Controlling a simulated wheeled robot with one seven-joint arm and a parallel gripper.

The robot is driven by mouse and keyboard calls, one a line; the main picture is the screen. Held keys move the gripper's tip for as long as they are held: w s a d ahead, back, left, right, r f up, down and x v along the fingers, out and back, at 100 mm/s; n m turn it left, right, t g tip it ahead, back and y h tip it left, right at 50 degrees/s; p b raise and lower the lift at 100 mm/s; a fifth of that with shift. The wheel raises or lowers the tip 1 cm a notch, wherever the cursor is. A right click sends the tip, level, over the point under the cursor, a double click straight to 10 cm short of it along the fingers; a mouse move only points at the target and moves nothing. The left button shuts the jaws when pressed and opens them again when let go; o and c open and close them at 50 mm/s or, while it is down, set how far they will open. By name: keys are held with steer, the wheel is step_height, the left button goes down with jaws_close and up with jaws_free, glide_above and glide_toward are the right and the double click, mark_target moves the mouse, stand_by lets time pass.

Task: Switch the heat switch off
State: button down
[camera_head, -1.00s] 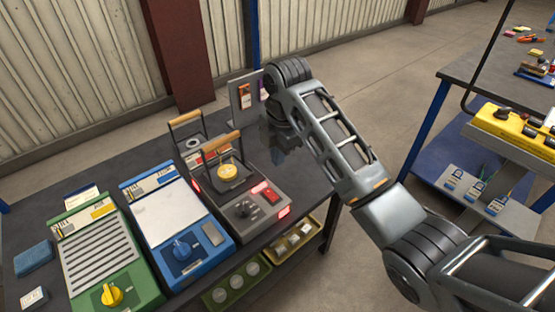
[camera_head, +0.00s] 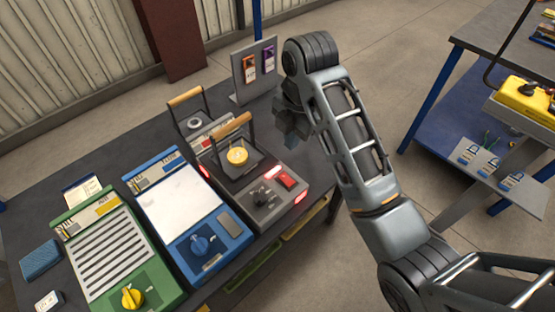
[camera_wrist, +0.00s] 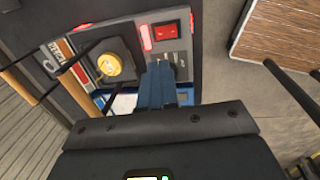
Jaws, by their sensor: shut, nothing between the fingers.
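The grey pit furnace unit (camera_head: 259,214) stands on the dark bench with a round yellow-topped piece (camera_head: 238,156) in its well. A red rocker switch (camera_head: 288,180) sits on its front panel, next to a black knob (camera_head: 262,196). Red lamps glow near the switch. The red switch also shows in the wrist view (camera_wrist: 166,31), ahead of and slightly right of my fingertips. My gripper (camera_wrist: 158,68) is shut and empty, pointing at the panel and apart from the switch. It covers part of the knob area there. In the head view my gripper (camera_head: 290,125) is above the bench behind the unit.
A blue unit with a white plate (camera_head: 180,200) and a green slatted unit (camera_head: 100,250) stand to the left. A wooden handle (camera_head: 231,132) rises over the furnace. An upright panel with tags (camera_head: 253,72) stands behind. A second bench (camera_head: 475,95) is at the right.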

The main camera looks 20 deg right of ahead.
steer(key=b, duration=0.1)
glide_toward(284, 176)
steer(key=f, duration=0.4)
steer(key=w+f, duration=0.1)
steer(key=f, duration=0.1)
steer(key=shift+a+f, duration=0.1)
steer(key=shift+f, duration=0.3)
